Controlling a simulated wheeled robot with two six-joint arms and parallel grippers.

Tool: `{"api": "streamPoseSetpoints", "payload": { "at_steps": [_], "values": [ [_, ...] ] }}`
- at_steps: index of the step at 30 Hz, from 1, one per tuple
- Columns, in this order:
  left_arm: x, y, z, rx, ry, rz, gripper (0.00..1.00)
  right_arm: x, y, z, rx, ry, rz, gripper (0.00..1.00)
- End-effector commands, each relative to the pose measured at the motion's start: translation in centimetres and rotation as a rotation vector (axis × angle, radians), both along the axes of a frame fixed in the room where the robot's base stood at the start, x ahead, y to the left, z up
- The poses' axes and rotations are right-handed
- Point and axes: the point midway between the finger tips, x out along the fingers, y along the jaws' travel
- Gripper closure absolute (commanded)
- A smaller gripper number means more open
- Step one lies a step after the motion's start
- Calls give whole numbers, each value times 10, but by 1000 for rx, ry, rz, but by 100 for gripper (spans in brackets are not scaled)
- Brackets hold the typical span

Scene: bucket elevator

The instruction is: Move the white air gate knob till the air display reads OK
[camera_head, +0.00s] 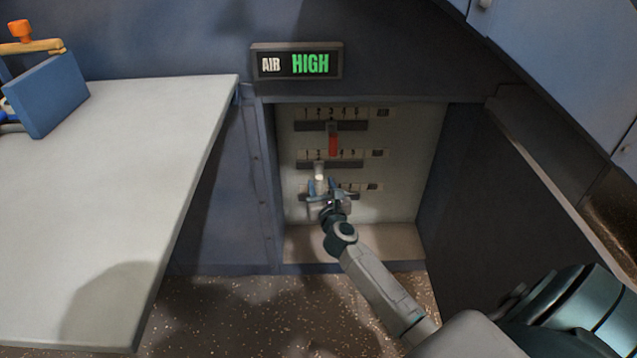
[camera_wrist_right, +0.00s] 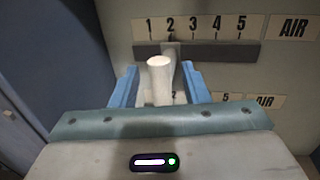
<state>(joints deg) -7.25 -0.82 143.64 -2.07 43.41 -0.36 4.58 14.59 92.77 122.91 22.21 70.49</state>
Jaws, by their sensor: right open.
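The air display (camera_head: 297,64) above the recess reads HIGH in green letters. The white air gate knob (camera_wrist_right: 160,78) sits on the slot of a scale marked 1 to 5 with an AIR label, at about 2; it also shows in the head view (camera_head: 319,171). My right gripper (camera_wrist_right: 158,88) is open, with one blue finger on each side of the white knob. I cannot tell whether the fingers touch it. In the head view my right gripper (camera_head: 326,190) is inside the recess and covers part of the lowest scale. My left gripper is not in view.
A red knob (camera_head: 333,144) sits on the upper slot, above the white one. The recess has side walls and a floor ledge (camera_head: 350,243). A pale table (camera_head: 120,190) with a blue box (camera_head: 46,95) stands at left. A dark panel (camera_head: 510,210) stands at right.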

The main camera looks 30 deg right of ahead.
Motion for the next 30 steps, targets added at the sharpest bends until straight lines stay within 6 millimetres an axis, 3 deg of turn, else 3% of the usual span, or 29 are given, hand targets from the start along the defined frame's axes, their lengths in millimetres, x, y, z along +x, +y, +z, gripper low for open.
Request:
{"api": "streamPoseSetpoints", "payload": {
  "at_steps": [6, 17, 23, 30],
  "values": [
    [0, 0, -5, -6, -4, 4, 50, 23, -8, -1, 0, -1, 1, 58],
    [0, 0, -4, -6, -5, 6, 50, 27, -10, 0, -1, 0, 1, 58],
    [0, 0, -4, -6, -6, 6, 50, 27, -10, 0, -1, 0, 2, 98],
    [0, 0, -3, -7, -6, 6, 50, 29, -6, 0, 2, -1, 2, 100]
  ]
}}
